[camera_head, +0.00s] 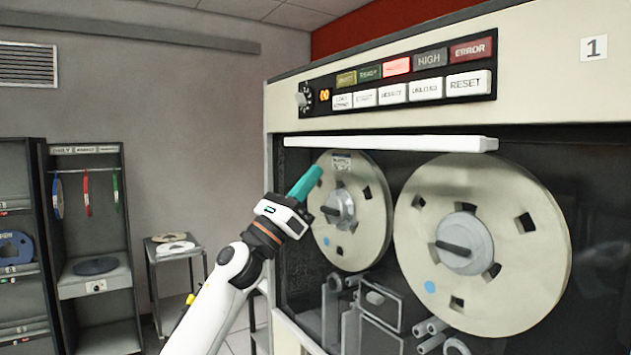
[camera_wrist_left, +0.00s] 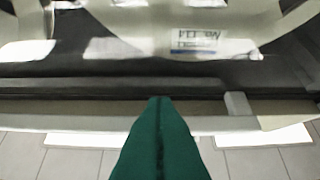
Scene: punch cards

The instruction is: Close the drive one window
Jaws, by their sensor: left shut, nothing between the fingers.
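Drive one is the cream cabinet (camera_head: 583,92) with a "1" label. A white horizontal bar (camera_head: 390,144), which looks like the window's edge, runs across the top of the dark reel bay. Below it the left reel (camera_head: 372,235) and right reel (camera_head: 535,225) show plainly. My left gripper (camera_head: 318,171), with teal fingers, is shut and empty. It is below the bar's left part, by the left reel's upper left edge; contact is unclear. In the left wrist view, the shut fingers (camera_wrist_left: 159,105) point towards a cream edge and a reel's label (camera_wrist_left: 200,41). My right gripper is out of view.
A button panel (camera_head: 400,83) with a lit red lamp sits above the bay. Tape-path parts (camera_head: 375,300) are below the reels. A tape rack (camera_head: 95,225) and a small cart (camera_head: 172,246) stand at the left, with open floor between them and the drive.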

